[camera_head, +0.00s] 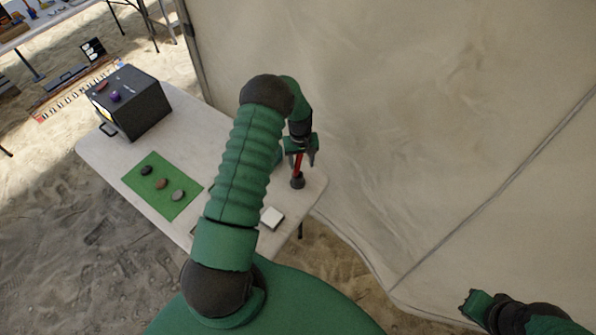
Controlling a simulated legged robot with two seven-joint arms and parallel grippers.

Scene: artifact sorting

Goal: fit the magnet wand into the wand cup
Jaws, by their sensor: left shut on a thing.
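The magnet wand (297,166) is a thin red stick, held upright near the right end of the white table. My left gripper (302,155) is shut on it from above. A small dark round piece (297,182), which looks like the wand cup, is directly under the wand's lower end. I cannot tell whether the wand's tip is inside the cup or just above it. My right gripper (472,304) is at the lower right, away from the table. Its fingers are too unclear to tell open from shut.
A black box (142,108) with a purple knob stands at the table's far left. A small white block (272,217) sits near the front edge. A canvas wall (420,120) rises behind the table.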

